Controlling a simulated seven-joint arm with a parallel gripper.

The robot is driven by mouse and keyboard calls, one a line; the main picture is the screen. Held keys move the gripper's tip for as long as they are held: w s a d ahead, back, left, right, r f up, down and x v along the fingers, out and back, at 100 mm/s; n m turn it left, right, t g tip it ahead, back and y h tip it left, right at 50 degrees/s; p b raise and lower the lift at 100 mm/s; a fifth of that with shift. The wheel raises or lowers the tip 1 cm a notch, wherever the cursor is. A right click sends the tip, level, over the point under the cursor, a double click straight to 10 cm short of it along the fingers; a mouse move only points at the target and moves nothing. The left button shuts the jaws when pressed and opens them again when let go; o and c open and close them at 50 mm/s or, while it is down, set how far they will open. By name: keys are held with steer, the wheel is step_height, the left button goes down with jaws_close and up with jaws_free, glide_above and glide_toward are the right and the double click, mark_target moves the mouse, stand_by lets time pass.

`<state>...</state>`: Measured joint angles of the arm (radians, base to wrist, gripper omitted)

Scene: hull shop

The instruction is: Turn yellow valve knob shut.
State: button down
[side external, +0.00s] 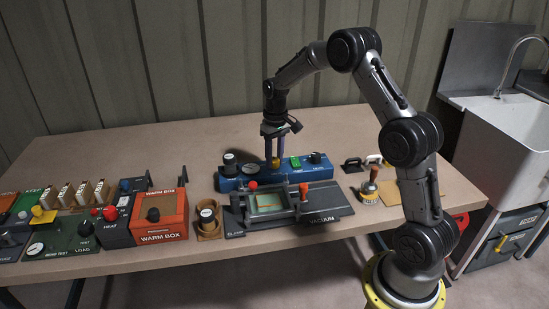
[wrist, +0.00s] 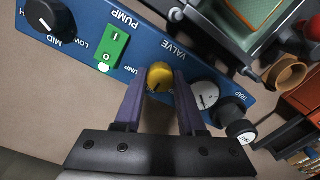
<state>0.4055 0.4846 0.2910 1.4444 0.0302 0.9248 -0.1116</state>
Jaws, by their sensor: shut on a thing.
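The yellow valve knob (wrist: 160,77) sits on the blue panel (wrist: 84,22) beside the word VALVE. In the side view the knob (side external: 275,162) shows small under my gripper (side external: 275,150), on the blue unit (side external: 229,183) at the back of the bench. My gripper points down at it. In the wrist view my gripper's purple fingers (wrist: 160,90) stand on either side of the knob and are shut on it. A dark mark shows on the knob's lower edge; I cannot read its setting.
A green pump switch (wrist: 113,46) and a black knob (wrist: 50,20) stand on one side of the valve. A gauge (wrist: 205,96) and a black trap knob (wrist: 236,122) stand on the other. The vacuum fixture (side external: 318,209) lies in front, with the warm box (side external: 160,215) farther left.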

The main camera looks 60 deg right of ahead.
mark_target(275, 159)
steer(key=shift+r, duration=0.1)
steer(key=c, duration=0.5)
jaws_free()
step_height(275, 159, up, 14)
steer(key=shift+d, duration=0.15)
